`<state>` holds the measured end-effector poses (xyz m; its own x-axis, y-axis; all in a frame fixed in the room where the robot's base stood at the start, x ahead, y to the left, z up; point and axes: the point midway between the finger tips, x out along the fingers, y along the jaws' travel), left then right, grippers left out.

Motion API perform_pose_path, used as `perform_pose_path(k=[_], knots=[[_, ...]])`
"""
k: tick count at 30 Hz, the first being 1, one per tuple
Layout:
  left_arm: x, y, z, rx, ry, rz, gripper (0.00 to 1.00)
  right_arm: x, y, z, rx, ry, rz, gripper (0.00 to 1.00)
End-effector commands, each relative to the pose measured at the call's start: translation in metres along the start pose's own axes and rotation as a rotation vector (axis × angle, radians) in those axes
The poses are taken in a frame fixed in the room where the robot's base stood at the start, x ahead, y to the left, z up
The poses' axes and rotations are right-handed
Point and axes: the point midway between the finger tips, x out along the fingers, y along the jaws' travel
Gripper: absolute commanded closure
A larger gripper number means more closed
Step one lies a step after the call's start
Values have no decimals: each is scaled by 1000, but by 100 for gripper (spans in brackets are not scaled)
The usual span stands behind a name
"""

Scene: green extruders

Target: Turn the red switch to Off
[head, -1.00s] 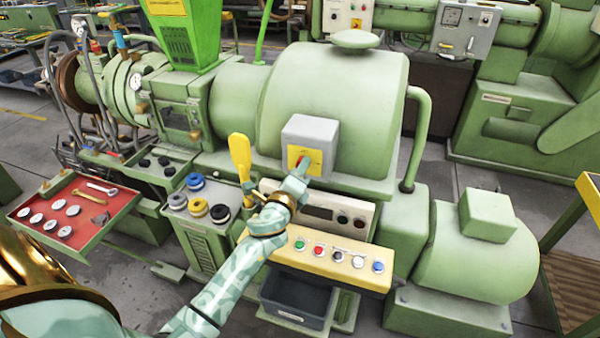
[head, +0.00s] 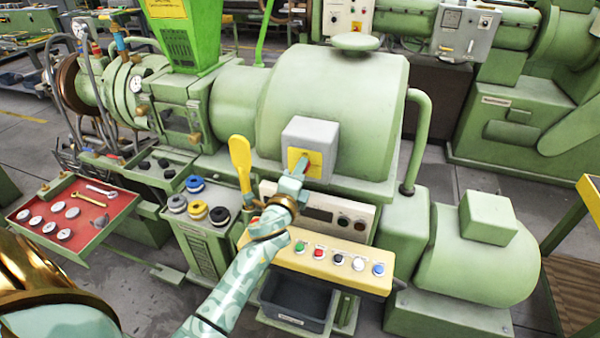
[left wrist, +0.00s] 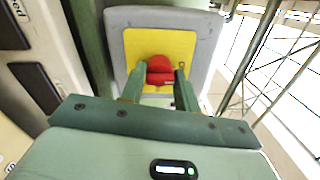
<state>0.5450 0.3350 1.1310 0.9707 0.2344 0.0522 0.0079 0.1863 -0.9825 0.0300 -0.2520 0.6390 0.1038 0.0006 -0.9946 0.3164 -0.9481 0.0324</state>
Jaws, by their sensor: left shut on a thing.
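The red switch (left wrist: 160,70) is a red knob on a yellow plate (left wrist: 194,47), set in a grey box (head: 317,132) on the front of the green extruder (head: 335,85). My left gripper (head: 301,168) reaches up to it from below. In the left wrist view the two fingers of the left gripper (left wrist: 158,88) are on either side of the knob, shut on it. In the head view the gripper hides most of the knob. The Off marking cannot be read. My right gripper is not in view.
A yellow lever (head: 241,163) stands just left of my left gripper. A red tray (head: 72,214) with tools is at the left.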

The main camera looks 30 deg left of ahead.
Motion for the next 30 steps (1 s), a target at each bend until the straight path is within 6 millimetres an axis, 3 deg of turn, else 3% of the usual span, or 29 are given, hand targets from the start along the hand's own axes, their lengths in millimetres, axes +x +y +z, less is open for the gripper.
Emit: perform_pose_path(k=[3, 4, 6, 17, 23, 30], knots=[[-1, 4, -1, -1, 1, 8, 92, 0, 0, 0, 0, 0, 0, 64], [-1, 4, -1, 0, 1, 8, 63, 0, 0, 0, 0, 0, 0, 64], [-1, 4, -1, 0, 1, 7, 49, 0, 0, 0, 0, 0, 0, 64], [-7, 3, -1, 1, 1, 5, 49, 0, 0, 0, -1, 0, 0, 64], [-48, 3, -1, 0, 2, 6, 49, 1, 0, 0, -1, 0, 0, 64], [-114, 5, 0, 0, 0, 8, 49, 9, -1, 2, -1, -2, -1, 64]])
